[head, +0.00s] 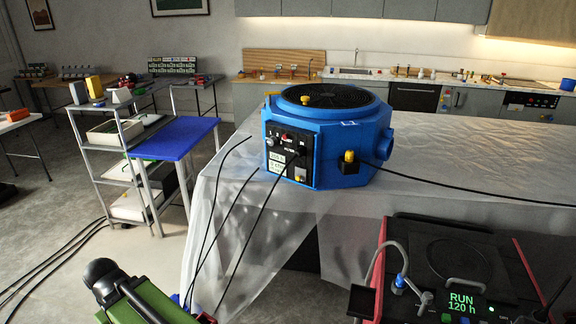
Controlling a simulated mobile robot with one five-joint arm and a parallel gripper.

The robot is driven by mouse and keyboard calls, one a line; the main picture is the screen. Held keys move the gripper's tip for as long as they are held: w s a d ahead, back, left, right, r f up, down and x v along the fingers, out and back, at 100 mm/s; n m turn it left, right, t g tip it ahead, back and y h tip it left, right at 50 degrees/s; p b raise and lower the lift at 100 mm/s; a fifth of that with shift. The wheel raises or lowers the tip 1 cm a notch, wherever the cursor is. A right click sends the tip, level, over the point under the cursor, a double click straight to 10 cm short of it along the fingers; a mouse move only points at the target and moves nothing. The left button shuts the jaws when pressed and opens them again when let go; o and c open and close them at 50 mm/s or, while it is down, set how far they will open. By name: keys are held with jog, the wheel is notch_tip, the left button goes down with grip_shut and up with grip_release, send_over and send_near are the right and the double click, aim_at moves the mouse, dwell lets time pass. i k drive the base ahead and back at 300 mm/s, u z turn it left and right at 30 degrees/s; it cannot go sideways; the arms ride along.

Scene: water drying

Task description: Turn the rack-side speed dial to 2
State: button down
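A blue octagonal machine (335,150) with a round black grille on top stands on the sheet-covered table. Its black control panel (289,153) faces front left, toward the shelf rack. The panel carries a small red part (286,137), pale label or display areas (277,161) and a small knob-like part (270,142) at its left edge. These details are too small to tell which is the speed dial or what it is set to. I cannot make out my gripper in this view.
A metal shelf rack (84,150) and a blue-topped stand (172,138) are at left. Black cables hang over the sheet (440,150). A red-and-black unit (450,255) reading "RUN 120 h" is at lower right. A green object (150,304) with a black ball is at bottom left.

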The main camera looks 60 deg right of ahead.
aim_at(272, 142)
jog(key=z, duration=4.9)
jog(key=i, duration=0.1)
jog(key=u, duration=3.1)
jog(key=k, duration=0.85)
jog(key=u, duration=0.2)
jog(key=i, duration=0.85)
jog(key=z, duration=0.05)
